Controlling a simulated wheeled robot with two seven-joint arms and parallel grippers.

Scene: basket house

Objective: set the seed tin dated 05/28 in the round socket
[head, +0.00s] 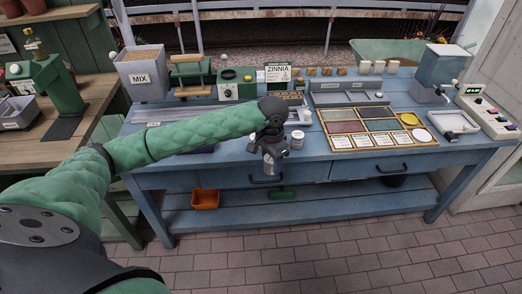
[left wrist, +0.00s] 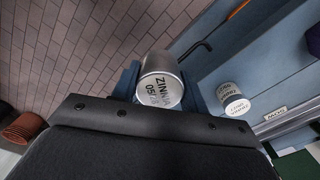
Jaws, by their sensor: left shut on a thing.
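My left gripper (head: 270,158) is shut on a silvery tin, over the front edge of the blue bench (head: 228,168). In the left wrist view this tin (left wrist: 161,82) sits between the fingers, its lid reading ZINNIA and 05/2 with the last digit unclear. A second, white-labelled tin (head: 297,140) stands on the bench just right of the gripper; it also shows in the left wrist view (left wrist: 234,99), its print too small to read surely. A white round disc (head: 423,135) lies at the bench's right; I cannot tell whether it is the round socket. My right gripper is out of view.
A tray of coloured compartments (head: 362,127) lies right of the gripper. A ZINNIA sign (head: 277,73), a green box (head: 236,85) and a MIX bin (head: 142,77) stand behind. An orange bin (head: 205,199) sits on the lower shelf.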

